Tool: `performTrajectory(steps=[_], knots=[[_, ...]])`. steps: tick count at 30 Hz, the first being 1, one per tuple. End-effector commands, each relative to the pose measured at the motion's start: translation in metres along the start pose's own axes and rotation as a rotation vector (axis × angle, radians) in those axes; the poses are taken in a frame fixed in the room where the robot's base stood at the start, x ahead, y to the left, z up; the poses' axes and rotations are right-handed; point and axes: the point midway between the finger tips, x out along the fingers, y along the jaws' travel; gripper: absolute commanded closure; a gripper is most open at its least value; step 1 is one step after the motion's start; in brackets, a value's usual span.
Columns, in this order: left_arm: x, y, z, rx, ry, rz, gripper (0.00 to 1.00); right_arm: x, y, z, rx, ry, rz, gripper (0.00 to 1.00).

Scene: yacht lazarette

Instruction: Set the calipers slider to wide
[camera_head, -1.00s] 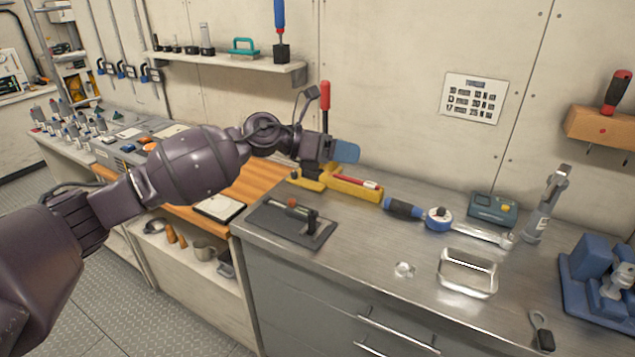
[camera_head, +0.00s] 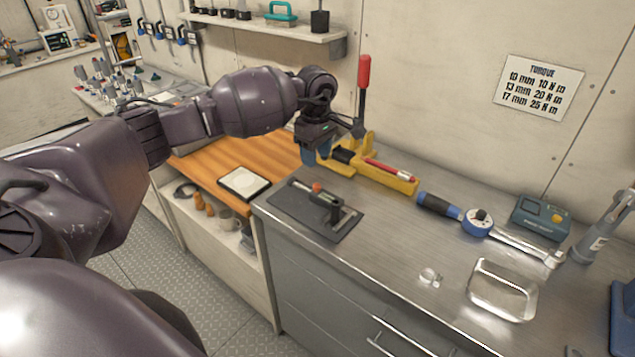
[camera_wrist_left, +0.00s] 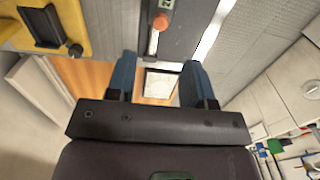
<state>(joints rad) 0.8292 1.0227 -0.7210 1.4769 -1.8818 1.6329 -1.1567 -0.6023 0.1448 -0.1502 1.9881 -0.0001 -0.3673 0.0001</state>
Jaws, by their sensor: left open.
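What looks like the calipers is a black bar-like tool (camera_head: 328,199) on a dark mat (camera_head: 285,209), near the left end of the steel bench. A small orange knob (camera_head: 316,187) stands on it, seemingly the slider; the knob also shows at the top of the left wrist view (camera_wrist_left: 160,21). My left gripper (camera_head: 322,155) is above and behind the tool, near the yellow stand. In the wrist view its blue fingers (camera_wrist_left: 158,70) are apart with nothing between them, and the knob is beyond the tips. The label by the knob is cut off. My right gripper is out of view.
A yellow stand (camera_head: 388,178) with an upright red-handled lever (camera_head: 363,85) is close beside my left gripper. A blue torque wrench (camera_head: 477,222), a metal tray (camera_head: 502,291) and a teal box (camera_head: 541,217) lie to the right. A wooden counter (camera_head: 215,160) adjoins at left.

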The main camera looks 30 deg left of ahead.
Motion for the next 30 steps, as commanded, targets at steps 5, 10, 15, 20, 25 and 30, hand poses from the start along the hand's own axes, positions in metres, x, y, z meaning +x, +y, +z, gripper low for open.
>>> performTrajectory(steps=[5,10,15,20,25,30], knots=[[0.03,-0.001,0.001,-0.001,-0.003,-0.002,0.52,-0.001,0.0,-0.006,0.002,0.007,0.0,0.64],[0.059,-0.001,0.001,-0.002,-0.004,-0.002,0.52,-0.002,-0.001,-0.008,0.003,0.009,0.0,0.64],[0.08,0.0,0.001,-0.002,-0.004,0.0,0.52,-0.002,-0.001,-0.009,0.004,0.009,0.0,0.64],[0.091,0.0,0.001,-0.002,-0.002,0.0,0.52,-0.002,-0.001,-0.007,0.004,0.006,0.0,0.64],[0.094,0.0,0.001,-0.002,-0.003,0.001,0.52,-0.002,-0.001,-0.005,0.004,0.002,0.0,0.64],[0.093,0.0,0.001,-0.002,-0.002,0.001,0.52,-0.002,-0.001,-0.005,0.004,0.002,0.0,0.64]])
